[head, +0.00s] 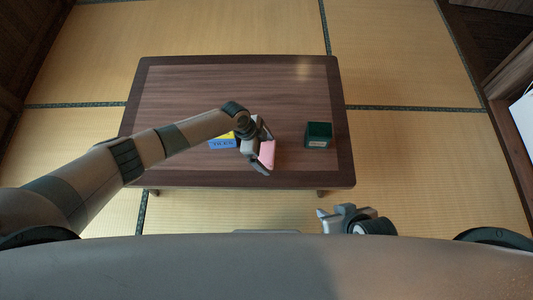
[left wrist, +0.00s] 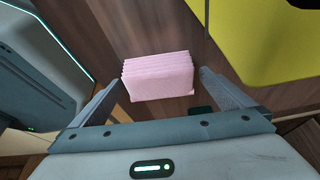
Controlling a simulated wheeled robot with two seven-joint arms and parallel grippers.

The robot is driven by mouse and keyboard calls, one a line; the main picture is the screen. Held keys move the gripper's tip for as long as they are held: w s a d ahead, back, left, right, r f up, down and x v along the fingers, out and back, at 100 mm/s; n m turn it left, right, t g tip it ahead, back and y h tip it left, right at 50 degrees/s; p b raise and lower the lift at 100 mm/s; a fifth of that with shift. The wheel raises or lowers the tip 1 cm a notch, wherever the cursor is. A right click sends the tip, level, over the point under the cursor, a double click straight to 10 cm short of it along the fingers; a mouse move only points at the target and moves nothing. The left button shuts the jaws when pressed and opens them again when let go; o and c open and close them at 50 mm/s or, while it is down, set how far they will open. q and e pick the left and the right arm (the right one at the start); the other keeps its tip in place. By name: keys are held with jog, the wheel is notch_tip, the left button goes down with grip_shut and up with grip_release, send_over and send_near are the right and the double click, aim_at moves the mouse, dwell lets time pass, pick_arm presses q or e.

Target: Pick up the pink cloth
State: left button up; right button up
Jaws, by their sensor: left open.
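The pink cloth (head: 267,154) is folded into a thick stack on the dark wooden table (head: 185,90), near its front edge. My left gripper (head: 261,152) is over it and partly hides it in the head view. In the left wrist view the cloth (left wrist: 158,77) shows its layered folds between the two open fingertips (left wrist: 160,80), one finger on each side. I cannot tell whether either finger touches it. My right gripper (head: 338,216) is low in front of the table, away from the cloth; its jaw opening is unclear.
A yellow and blue box (head: 222,142) lies just left of the cloth, partly behind my left arm; its yellow face (left wrist: 270,40) also shows in the left wrist view. A dark green box (head: 318,135) stands to the right. The table's back half is clear.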

aim_at(273, 153)
pick_arm(q)
jog(key=shift+c, duration=0.6)
pick_arm(e)
jog(key=shift+d+f, duration=0.1)
pick_arm(q)
jog(key=c, duration=0.9)
pick_arm(e)
jog(key=shift+w+d, duration=0.1)
jog(key=shift+w, duration=0.2)
pick_arm(q)
jog(key=shift+r, duration=0.6)
jog(key=r, duration=0.2)
jog(key=r+p, duration=0.1)
jog(key=shift+s+d+r, duration=0.2)
jog(key=shift+s+d, duration=0.05)
jog(key=s+d+r+p, duration=0.1)
jog(key=s+d+r, duration=0.5)
jog(key=s+d, duration=0.1)
jog(key=shift+s+d+r, duration=0.2)
jog(key=shift+s+d, duration=0.05)
jog(key=shift+s, duration=0.3)
pick_arm(e)
jog(key=shift+s+d+g+h, duration=0.6)
jog(key=shift+s+d+g, duration=0.4)
jog(key=shift+s+d, duration=0.55)
pick_arm(q)
jog(key=shift+o, duration=0.5)
pick_arm(e)
jog(key=shift+w+r, duration=0.25)
jog(key=shift+w, duration=0.05)
